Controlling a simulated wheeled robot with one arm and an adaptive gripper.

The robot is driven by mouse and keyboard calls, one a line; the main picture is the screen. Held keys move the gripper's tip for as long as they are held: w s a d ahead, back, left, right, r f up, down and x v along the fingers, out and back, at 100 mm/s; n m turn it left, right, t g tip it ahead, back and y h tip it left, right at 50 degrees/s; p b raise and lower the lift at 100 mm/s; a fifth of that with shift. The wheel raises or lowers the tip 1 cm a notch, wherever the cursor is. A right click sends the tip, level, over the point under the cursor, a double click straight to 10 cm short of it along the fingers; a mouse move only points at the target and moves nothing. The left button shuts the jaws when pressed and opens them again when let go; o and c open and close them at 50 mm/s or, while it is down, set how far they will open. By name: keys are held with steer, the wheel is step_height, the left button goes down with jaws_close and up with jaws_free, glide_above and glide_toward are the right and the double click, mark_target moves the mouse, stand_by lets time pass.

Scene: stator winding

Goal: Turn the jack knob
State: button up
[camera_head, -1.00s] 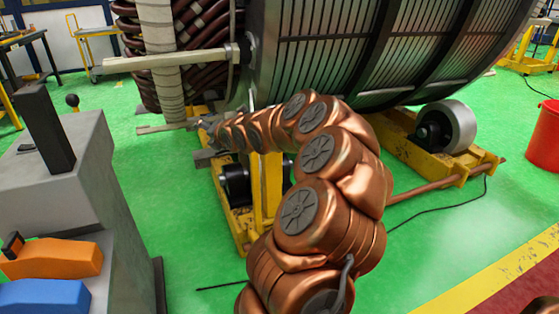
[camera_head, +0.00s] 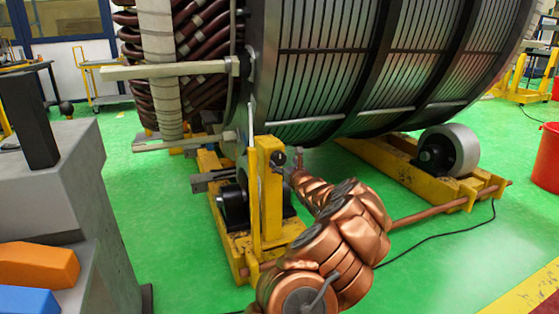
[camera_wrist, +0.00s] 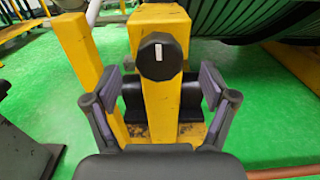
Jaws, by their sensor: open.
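The jack knob (camera_wrist: 160,57) is black, many-sided and marked with a small white bar, which stands about upright. It sits on the front of a yellow post (camera_wrist: 160,110) in the wrist view. My gripper (camera_wrist: 160,88) is open and empty. Its two fingers are spread left and right of the post, with the knob between and above them in the picture; I see no contact. In the head view, the knob (camera_head: 278,158) shows dark near the top of the yellow post (camera_head: 270,205), and my gripper is small beside it, partly hidden by my arm.
The large stator (camera_head: 365,60) rests above the yellow roller frame (camera_head: 400,165). A thin yellow upright (camera_wrist: 85,70) stands left of the post. A grey console (camera_head: 60,180) with orange and blue blocks is at the left. A red bucket (camera_head: 547,160) is at the right. Green floor is open around.

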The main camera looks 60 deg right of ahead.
mark_target(281, 159)
steer(key=x, duration=0.3)
steer(key=shift+w+d, duration=0.25)
steer(key=shift+w+d+r, duration=0.1)
steer(key=shift+w+d, duration=0.15)
steer(key=shift+w, duration=0.35)
